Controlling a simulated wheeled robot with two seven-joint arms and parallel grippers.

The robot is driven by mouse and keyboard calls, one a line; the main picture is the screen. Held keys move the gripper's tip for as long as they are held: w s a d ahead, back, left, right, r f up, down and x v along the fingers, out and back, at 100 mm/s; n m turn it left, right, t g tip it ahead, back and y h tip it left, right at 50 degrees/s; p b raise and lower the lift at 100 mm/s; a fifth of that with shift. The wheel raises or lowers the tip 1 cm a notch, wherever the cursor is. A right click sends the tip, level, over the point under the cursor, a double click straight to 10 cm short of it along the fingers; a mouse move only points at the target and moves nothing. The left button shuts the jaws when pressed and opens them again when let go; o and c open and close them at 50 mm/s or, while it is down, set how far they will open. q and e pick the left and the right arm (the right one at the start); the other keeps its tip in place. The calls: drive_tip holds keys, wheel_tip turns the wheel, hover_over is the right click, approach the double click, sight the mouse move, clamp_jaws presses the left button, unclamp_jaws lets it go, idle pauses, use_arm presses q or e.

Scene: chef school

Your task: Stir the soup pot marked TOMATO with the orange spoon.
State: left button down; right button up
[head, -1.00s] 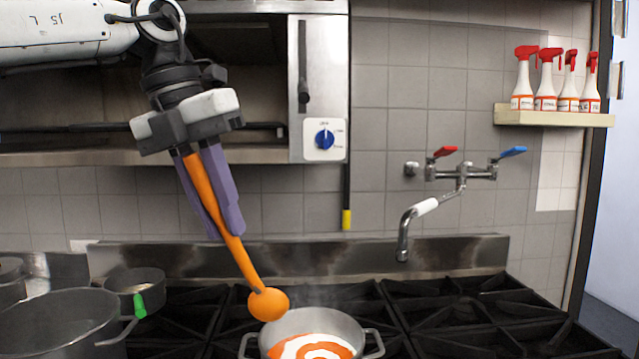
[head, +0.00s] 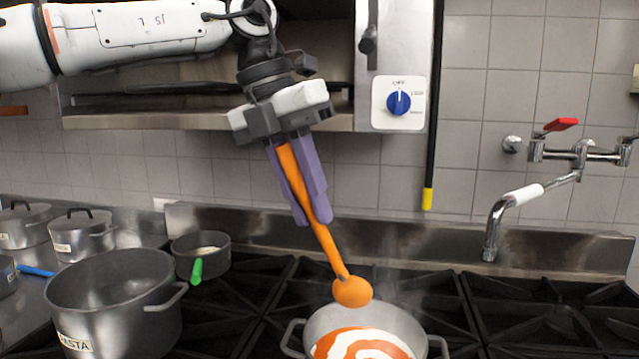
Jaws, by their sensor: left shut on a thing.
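My left gripper (head: 305,205) is shut on the handle of the orange spoon (head: 328,245), which tilts down and to the right between its purple fingers. The spoon's bowl (head: 352,291) is above the back rim of a metal pot (head: 401,318), and it looks clear of the soup. The pot holds orange-red soup (head: 335,343) with a white swirl, and steam rises from it. The pot's front is cut off by the lower edge, so no label on it shows. My right gripper is not in view.
A large pot marked PASTA (head: 76,343) stands left, near a small pan with a green handle (head: 198,268). Lidded pots (head: 84,238) stand farther left. A faucet (head: 497,222) reaches out at right. Black burner grates (head: 540,310) right of the soup pot are bare.

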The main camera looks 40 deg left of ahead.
use_arm(q)
drive_tip(key=shift+s+a+f, duration=0.25)
drive_tip(key=shift+s+f, duration=0.2)
drive_tip(key=shift+f, duration=0.25)
drive_tip(key=w+b+x, duration=0.1)
drive_tip(key=b+x, duration=0.3)
drive_tip(key=x, duration=0.6)
drive_tip(key=shift+a+b, duration=0.2)
drive_tip(key=shift+b, duration=0.1)
drive_tip(key=shift+w+a, duration=0.1)
drive_tip(key=shift+w, duration=0.15)
